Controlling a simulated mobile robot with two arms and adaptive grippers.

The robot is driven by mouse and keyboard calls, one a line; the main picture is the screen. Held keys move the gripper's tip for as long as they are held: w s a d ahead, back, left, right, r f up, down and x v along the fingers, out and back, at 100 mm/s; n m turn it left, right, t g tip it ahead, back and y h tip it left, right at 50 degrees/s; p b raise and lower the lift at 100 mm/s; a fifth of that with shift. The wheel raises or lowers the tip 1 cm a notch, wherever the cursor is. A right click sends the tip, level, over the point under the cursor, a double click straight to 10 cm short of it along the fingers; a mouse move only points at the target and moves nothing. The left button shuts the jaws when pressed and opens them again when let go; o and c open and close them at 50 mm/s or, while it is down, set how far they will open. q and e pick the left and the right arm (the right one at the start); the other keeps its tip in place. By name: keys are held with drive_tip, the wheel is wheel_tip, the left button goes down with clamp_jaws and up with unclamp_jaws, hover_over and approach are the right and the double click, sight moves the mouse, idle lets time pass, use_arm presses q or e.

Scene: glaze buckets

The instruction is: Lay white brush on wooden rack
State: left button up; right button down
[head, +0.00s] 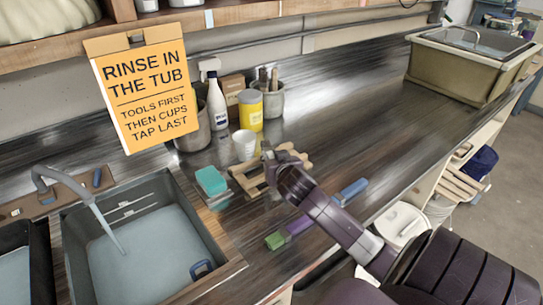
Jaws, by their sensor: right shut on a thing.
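The wooden rack (243,184) lies on the dark counter to the right of the sink, a low frame of light wooden slats. My right gripper (272,159) reaches in from the lower right over the rack's right end and hides part of it. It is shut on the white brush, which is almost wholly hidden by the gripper. I cannot tell whether the brush touches the slats. My left gripper is not in view.
A teal sponge (211,181) and a white cup (244,145) stand close to the rack. A green-headed brush with a purple handle (290,231) and a blue item (350,191) lie nearer the counter edge. The water-filled sink (225,245) is at left.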

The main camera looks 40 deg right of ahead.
drive_tip(key=c, duration=1.6)
unclamp_jaws()
drive_tip(key=shift+f, duration=0.15)
